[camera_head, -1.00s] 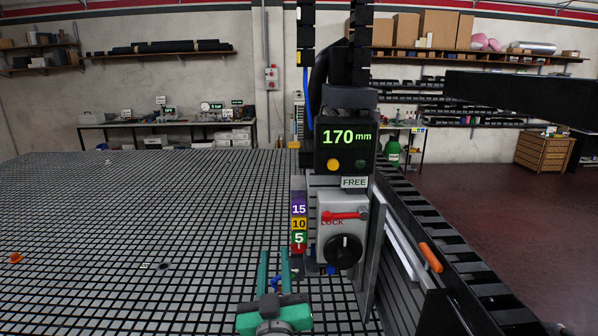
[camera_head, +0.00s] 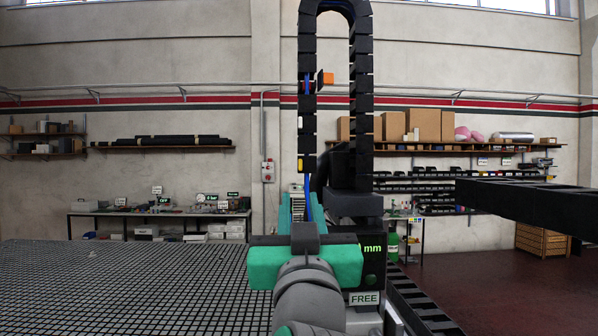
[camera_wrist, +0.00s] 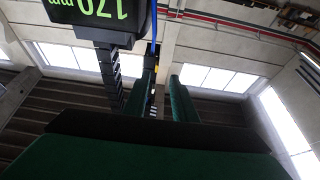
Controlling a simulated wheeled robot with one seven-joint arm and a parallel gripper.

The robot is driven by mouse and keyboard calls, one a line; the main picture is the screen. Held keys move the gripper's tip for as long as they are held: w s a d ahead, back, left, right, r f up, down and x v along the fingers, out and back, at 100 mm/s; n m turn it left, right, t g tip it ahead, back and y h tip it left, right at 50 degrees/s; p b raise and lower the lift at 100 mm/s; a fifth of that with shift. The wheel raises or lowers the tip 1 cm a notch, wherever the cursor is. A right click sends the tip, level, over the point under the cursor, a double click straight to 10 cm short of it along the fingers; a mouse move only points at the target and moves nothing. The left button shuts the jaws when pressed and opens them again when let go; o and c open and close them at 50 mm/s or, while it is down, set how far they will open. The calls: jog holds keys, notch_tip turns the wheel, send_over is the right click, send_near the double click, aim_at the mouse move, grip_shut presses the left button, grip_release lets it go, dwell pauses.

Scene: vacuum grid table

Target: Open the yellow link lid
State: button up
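The yellow link lid (camera_head: 300,163) is a small yellow piece low on the left strand of the black cable chain (camera_head: 307,110). My gripper (camera_head: 297,197) has a teal body and points upward, its fingertips a little below the yellow lid in the head view. In the wrist view, my gripper (camera_wrist: 163,76) shows its two teal fingers apart with nothing held between them. The chain (camera_wrist: 108,75) rises beyond the fingers there. The lid looks closed in the head view, though it is too small to be sure.
An orange piece (camera_head: 327,78) sticks out higher on the chain, and a blue cable (camera_head: 308,190) runs along it. The display box (camera_head: 372,250) is partly hidden by my gripper. A black beam (camera_head: 525,208) stands at the right.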

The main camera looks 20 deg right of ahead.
aim_at(300, 166)
jog(key=x, duration=0.3)
jog(key=r+x, duration=0.1)
jog(key=x, duration=0.5)
jog(key=shift+s+d+r, duration=0.15)
jog(key=shift+d+r, duration=0.2)
jog(key=shift+w+r, duration=0.2)
jog(key=shift+w, duration=0.35)
jog(key=shift+w, duration=0.1)
grip_shut()
